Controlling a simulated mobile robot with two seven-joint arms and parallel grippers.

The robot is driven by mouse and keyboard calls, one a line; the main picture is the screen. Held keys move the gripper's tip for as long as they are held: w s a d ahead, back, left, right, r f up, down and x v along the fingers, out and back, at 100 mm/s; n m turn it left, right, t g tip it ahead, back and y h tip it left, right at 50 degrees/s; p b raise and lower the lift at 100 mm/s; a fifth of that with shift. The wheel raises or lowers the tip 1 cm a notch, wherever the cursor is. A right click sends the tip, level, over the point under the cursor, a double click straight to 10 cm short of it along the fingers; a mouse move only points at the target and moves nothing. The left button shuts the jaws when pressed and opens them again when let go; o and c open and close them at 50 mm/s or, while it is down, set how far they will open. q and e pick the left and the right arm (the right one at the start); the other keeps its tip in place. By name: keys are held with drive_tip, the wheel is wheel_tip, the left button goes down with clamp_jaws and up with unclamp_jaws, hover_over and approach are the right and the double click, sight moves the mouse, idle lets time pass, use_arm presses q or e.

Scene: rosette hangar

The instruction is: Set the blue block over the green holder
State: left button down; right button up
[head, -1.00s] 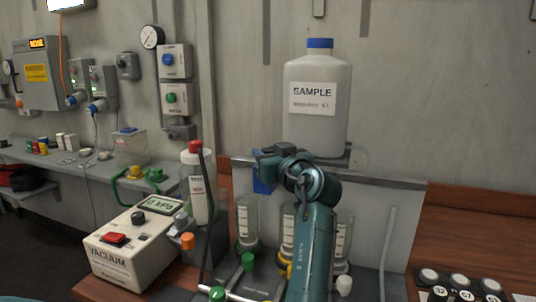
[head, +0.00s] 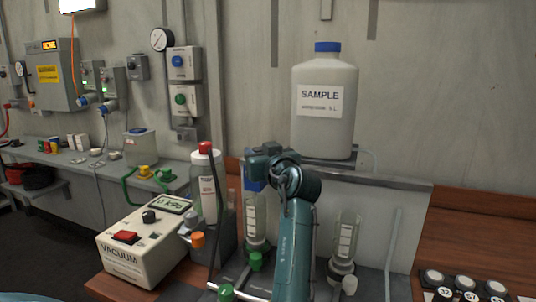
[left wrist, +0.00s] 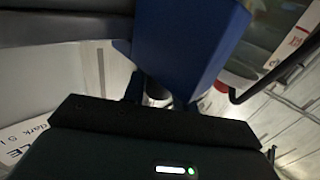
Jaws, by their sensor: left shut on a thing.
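The blue block (left wrist: 190,40) is held between the fingers of my left gripper (left wrist: 155,95), large and tilted in the left wrist view. In the head view, a small part of the blue block (head: 254,185) shows below my left gripper (head: 260,165), the rest hidden behind it. The block appears in line with the top of the left clear cylinder; I cannot tell whether it touches. That cylinder stands in the green holder (head: 257,246), whose green base is partly hidden by a green knob. My right gripper is not in view.
My left arm hides the middle of the filter stand; another clear cylinder (head: 345,240) stands to its right. A red-capped bottle (head: 207,190) and a vacuum box (head: 140,250) are close on the left. A large sample jug (head: 323,110) stands on a shelf behind.

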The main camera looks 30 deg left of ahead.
use_arm(q)
drive_tip(key=shift+s+a, duration=0.1)
drive_tip(key=shift+a, duration=0.05)
drive_tip(key=c, duration=1.1)
unclamp_jaws()
drive_tip(key=shift+a, duration=0.1)
